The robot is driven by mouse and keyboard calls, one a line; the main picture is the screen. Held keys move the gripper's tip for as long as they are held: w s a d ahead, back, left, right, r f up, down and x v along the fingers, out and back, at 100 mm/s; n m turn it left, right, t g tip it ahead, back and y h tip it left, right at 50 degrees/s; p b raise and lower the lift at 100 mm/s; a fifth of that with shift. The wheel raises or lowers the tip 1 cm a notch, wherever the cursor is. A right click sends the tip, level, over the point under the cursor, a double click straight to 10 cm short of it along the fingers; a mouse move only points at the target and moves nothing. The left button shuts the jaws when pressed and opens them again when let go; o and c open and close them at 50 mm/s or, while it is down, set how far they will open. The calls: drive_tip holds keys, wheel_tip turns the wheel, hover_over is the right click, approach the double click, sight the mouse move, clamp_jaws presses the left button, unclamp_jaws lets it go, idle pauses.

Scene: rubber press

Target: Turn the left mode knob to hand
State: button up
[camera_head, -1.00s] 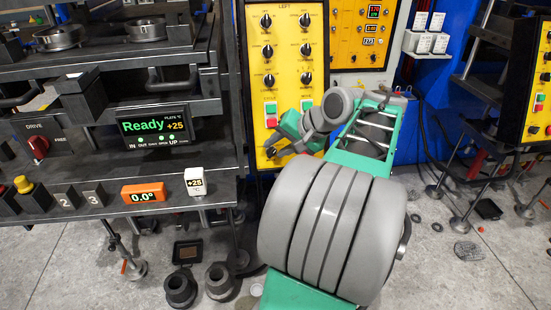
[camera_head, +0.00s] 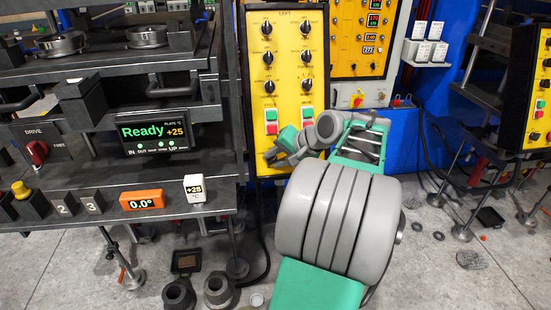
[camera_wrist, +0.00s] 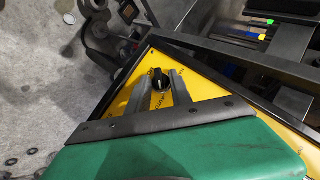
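The yellow panel marked LEFT (camera_head: 257,90) stands in the middle of the head view, with two columns of black knobs above green and red buttons. My gripper (camera_head: 272,157) is at the panel's lower part, below the left buttons. In the wrist view a black knob (camera_wrist: 160,78) on the yellow face sits in line with the gap between the two fingers of my gripper (camera_wrist: 157,86). The fingers are apart and nothing is held. Contact with the knob cannot be told. In the head view my gripper hides this knob.
A dark press with a Ready display (camera_head: 155,135) and a red drive knob (camera_head: 37,152) stands left. A second yellow panel (camera_head: 361,40) is behind, right of the LEFT panel. Another yellow panel (camera_head: 538,100) is at the right edge. Black cups (camera_head: 179,295) lie on the floor.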

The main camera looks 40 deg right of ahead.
clamp_jaws()
